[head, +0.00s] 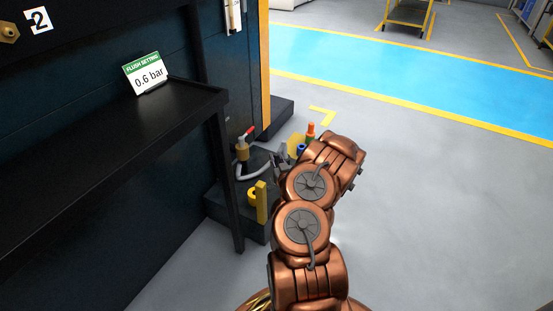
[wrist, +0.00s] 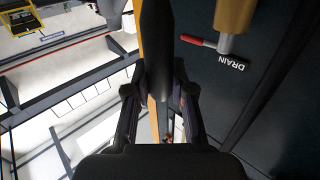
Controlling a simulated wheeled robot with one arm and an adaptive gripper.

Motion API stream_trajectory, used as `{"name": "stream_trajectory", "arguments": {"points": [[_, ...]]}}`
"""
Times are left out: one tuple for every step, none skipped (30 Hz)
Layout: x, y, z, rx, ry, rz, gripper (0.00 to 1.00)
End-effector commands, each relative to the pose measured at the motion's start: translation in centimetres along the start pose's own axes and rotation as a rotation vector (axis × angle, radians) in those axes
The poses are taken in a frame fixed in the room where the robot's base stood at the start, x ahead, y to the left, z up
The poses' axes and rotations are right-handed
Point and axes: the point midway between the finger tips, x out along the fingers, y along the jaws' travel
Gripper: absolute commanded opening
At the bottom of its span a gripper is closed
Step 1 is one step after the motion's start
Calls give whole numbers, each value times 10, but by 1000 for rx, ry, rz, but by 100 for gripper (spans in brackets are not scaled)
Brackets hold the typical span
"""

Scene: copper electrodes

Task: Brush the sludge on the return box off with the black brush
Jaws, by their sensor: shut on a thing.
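In the wrist view, my gripper (wrist: 160,95) is shut on a long dark thing, which looks like the black brush (wrist: 155,45). In the head view, my gripper (head: 281,160) is small and partly hidden behind my copper-coloured arm, low beside the dark wall cabinet. I cannot make out the brush there. A low dark box-like base (head: 218,196) stands at the cabinet foot; I cannot tell whether it is the return box. No sludge can be made out.
A brass valve with a red handle (head: 248,134) and a grey hose is close to my gripper; the wrist view shows a DRAIN label (wrist: 231,63). A yellow bracket (head: 261,202) and an orange-topped item (head: 311,130) are near. A black shelf (head: 130,125) juts out left. Floor at right is clear.

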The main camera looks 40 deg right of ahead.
Motion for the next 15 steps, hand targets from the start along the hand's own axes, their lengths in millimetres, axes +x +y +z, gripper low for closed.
{"name": "stream_trajectory", "arguments": {"points": [[0, 0, 1, 0, 0, 0, 0], [0, 0, 1, 0, 0, 0, 0], [0, 0, 2, 0, 0, 0, 0], [0, 0, 3, 0, 0, 0, 0], [0, 0, 3, 0, 0, 0, 0], [0, 0, 4, 0, 0, 0, 0], [0, 0, 4, 0, 0, 0, 0], [0, 0, 4, 0, 0, 0, 0], [0, 0, 5, 0, 0, 0, 0], [0, 0, 6, -1, 0, 0, 0], [0, 0, 6, -1, 0, 0, 0], [0, 0, 7, -1, 0, 0, 0], [0, 0, 7, -1, 0, 0, 0], [0, 0, 8, -1, 1, 0, 0], [0, 0, 8, -1, 0, 0, 0]]}}
